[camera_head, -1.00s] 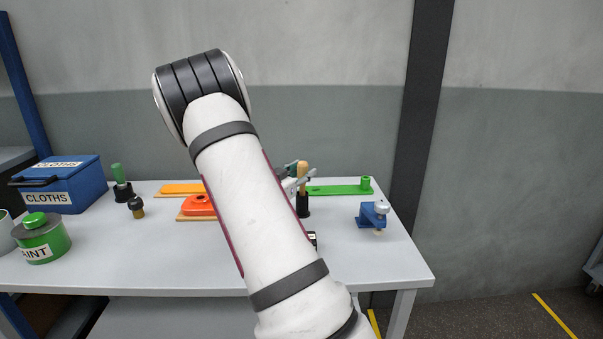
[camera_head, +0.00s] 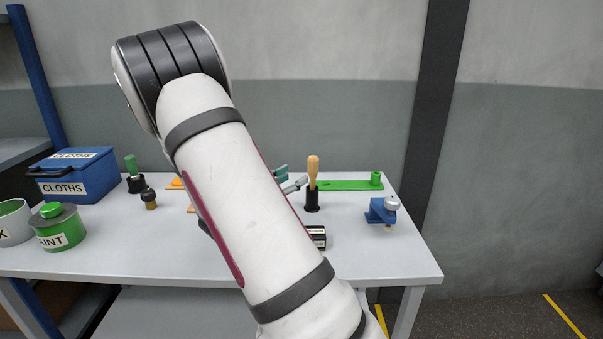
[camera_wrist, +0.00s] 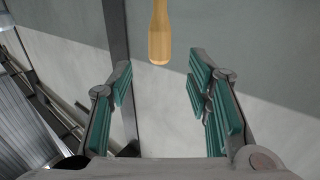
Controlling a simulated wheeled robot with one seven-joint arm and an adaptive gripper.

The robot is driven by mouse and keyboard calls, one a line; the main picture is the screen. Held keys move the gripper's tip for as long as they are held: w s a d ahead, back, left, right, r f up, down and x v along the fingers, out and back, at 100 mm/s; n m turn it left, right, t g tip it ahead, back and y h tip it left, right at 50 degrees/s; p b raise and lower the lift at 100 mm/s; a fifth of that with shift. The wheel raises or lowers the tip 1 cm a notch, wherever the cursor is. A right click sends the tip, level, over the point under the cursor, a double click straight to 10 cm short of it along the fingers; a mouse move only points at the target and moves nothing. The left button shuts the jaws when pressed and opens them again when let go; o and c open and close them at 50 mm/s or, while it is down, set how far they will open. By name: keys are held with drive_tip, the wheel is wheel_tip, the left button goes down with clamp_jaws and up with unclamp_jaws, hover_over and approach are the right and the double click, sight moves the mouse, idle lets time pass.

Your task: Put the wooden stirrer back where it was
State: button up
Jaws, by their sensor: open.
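The wooden stirrer (camera_head: 313,172), a light wooden handle-shaped piece, stands upright in a small black holder (camera_head: 312,202) on the table. In the wrist view the stirrer (camera_wrist: 159,38) hangs into the top of the picture, centred between the finger lines and beyond the tips. My gripper (camera_head: 288,179) is just left of the stirrer in the head view, mostly hidden behind my arm, with a gap between them. In the wrist view my gripper (camera_wrist: 160,64) has its teal-padded fingers spread wide with nothing between the pads.
A green strip with a peg (camera_head: 350,185) lies behind the stirrer. A blue clamp (camera_head: 381,211) is at the right edge. A dark labelled block (camera_head: 317,237) sits in front. At left are a blue CLOTHS box (camera_head: 75,177), a green PAINT can (camera_head: 60,229) and a green-handled tool (camera_head: 131,166).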

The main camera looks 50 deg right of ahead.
drive_tip(key=w+a+r+n+t+y, duration=0.2)
drive_tip(key=w+a+t+y, duration=0.25)
drive_tip(key=a, duration=0.25)
drive_tip(key=w+a+r+n+t+y, duration=0.1)
drive_tip(key=w+a+n+t+y, duration=0.15)
drive_tip(key=w+a+y, duration=0.35)
drive_tip(key=s+a+r+n+t+y, duration=0.1)
drive_tip(key=s+a+r+n+y, duration=0.15)
drive_tip(key=a, duration=0.45)
drive_tip(key=s+a+r+n+y, duration=0.1)
drive_tip(key=s+a+n+y, duration=0.2)
drive_tip(key=a, duration=0.5)
drive_tip(key=s+a+r+n+g+y, duration=0.1)
drive_tip(key=s+a+n+y, duration=0.1)
drive_tip(key=s+a, duration=0.35)
drive_tip(key=s+a+n+g+y, duration=0.1)
drive_tip(key=s+a+n+y, duration=0.15)
drive_tip(key=s, duration=0.55)
drive_tip(key=s+f+n+g+h, duration=0.1)
drive_tip(key=s+g, duration=0.4)
drive_tip(key=s, duration=1.4)
drive_tip(key=shift+d+f+n+h, duration=0.2)
drive_tip(key=shift+f+n+h, duration=0.2)
drive_tip(key=shift+n+h, duration=0.35)
drive_tip(key=shift+s, duration=0.1)
